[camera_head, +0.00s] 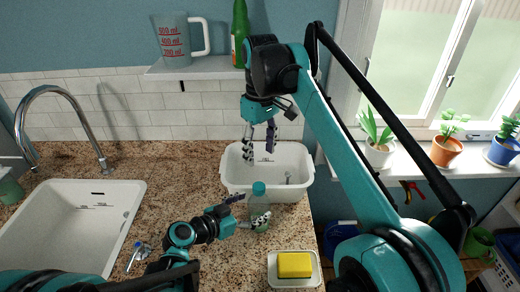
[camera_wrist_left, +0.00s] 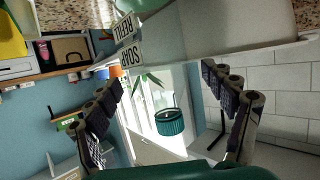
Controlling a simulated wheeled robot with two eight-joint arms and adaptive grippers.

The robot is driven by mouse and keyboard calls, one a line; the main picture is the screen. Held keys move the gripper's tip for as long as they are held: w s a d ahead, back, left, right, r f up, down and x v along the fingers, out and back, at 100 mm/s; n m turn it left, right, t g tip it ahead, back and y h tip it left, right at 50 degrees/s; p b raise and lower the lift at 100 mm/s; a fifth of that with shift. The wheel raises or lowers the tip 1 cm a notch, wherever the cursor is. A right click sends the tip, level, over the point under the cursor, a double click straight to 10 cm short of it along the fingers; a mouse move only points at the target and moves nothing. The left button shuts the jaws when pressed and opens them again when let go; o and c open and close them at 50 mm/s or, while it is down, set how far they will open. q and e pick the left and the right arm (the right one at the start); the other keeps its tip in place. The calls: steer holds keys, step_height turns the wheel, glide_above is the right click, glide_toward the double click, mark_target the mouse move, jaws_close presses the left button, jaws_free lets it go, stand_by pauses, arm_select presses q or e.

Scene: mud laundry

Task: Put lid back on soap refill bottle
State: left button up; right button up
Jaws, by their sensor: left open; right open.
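In the left wrist view the ribbed teal lid (camera_wrist_left: 169,122) shows between the fingers, near "SOAP" and "REFILL" lettering (camera_wrist_left: 127,40). How firmly the lid sits cannot be told. My left gripper (camera_head: 248,209) is open, its fingers spread at the bottle. Its fingers also show in the left wrist view (camera_wrist_left: 168,118). My right gripper (camera_head: 260,142) is open and empty above the basin's back part.
The white basin (camera_head: 232,182) is behind the bottle. A dish with a yellow sponge (camera_head: 294,264) is at the front right. A sink (camera_head: 60,230) and tap (camera_head: 75,105) are on the left. A shelf (camera_head: 205,73) holds a measuring jug (camera_head: 172,42) and green bottle (camera_head: 239,35).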

arm_select(q)
steer(key=v, duration=0.9)
steer(key=shift+f, duration=0.1)
steer(key=s+a+f+n+g+y, duration=0.2)
steer(key=s+a+f+n+y, duration=0.1)
steer(key=s+a+n+y, duration=0.6)
steer(key=shift+s+a+g+y, duration=0.3)
steer(key=shift+s+a+y, duration=0.1)
steer(key=shift+s, duration=0.6)
arm_select(e)
steer(key=s+d+f+m+t, duration=0.7)
steer(key=s+d+f+m, duration=0.2)
steer(key=s+d+f, duration=0.8)
step_height(320, 180, down, 3)
steer(key=shift+s+d+f, duration=0.1)
steer(key=shift+s+d, duration=0.15)
steer(key=shift+s, duration=0.95)
arm_select(q)
steer(key=shift+f, duration=0.15)
